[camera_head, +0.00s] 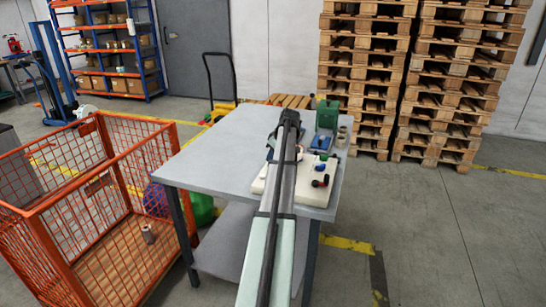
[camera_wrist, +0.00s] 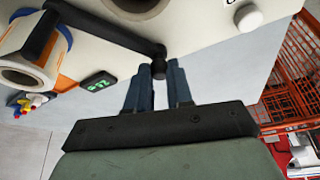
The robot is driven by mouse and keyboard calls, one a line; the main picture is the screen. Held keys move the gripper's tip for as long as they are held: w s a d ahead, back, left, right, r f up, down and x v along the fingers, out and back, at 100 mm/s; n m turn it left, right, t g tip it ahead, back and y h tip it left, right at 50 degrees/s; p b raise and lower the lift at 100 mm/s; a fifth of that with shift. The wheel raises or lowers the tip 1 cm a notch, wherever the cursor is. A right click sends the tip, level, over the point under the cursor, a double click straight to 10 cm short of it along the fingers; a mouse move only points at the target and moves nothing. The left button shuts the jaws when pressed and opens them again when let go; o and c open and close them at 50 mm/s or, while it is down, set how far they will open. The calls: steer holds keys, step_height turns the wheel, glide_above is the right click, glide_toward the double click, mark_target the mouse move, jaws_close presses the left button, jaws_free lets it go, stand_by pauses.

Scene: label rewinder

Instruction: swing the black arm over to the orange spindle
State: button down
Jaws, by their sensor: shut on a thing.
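In the wrist view the black arm (camera_wrist: 105,28) runs from the upper left across the pale machine panel to a round black knob (camera_wrist: 158,69) at its end. My gripper (camera_wrist: 160,72) has its two blue-grey fingers on either side of this knob and is shut on it. A white roll (camera_wrist: 30,48) with a brown core is at the left, beneath the arm's far end. Orange (camera_wrist: 67,82) shows along the roll's edge; I cannot tell whether it is the spindle. In the head view my own arm hides the black arm and most of the machine (camera_head: 259,186).
The machine stands on a grey table (camera_head: 215,160). In the wrist view a small green display (camera_wrist: 97,83) and a white knob (camera_wrist: 248,18) are on the panel. An orange mesh cage (camera_head: 100,200) stands left of the table. Pallet stacks (camera_head: 365,70) stand behind.

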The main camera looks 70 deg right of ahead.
stand_by(0.3)
steer(key=d+m+h, duration=0.1)
steer(key=m, duration=0.1)
steer(key=w+d+m+g, duration=0.1)
steer(key=m, duration=0.2)
steer(key=shift+d+h, duration=0.15)
steer(key=shift+h, duration=0.25)
steer(key=m, duration=0.1)
steer(key=d+m+g, duration=0.1)
steer(key=m, duration=0.1)
steer(key=shift+s+d+h, duration=0.15)
steer(key=shift+d+h, duration=0.1)
steer(key=shift+h, duration=0.15)
steer(key=shift+s+d+m+g, duration=0.1)
steer(key=shift+d+m+g, duration=0.35)
steer(key=shift+m, duration=0.75)
steer(key=c, duration=1)
jaws_free()
steer(key=shift+c, duration=0.2)
steer(key=shift+r, duration=0.1)
steer(key=v, duration=1.3)
steer(key=shift+s+a+r, duration=0.2)
steer(key=shift+a+r, duration=0.05)
steer(key=shift+a, duration=0.05)
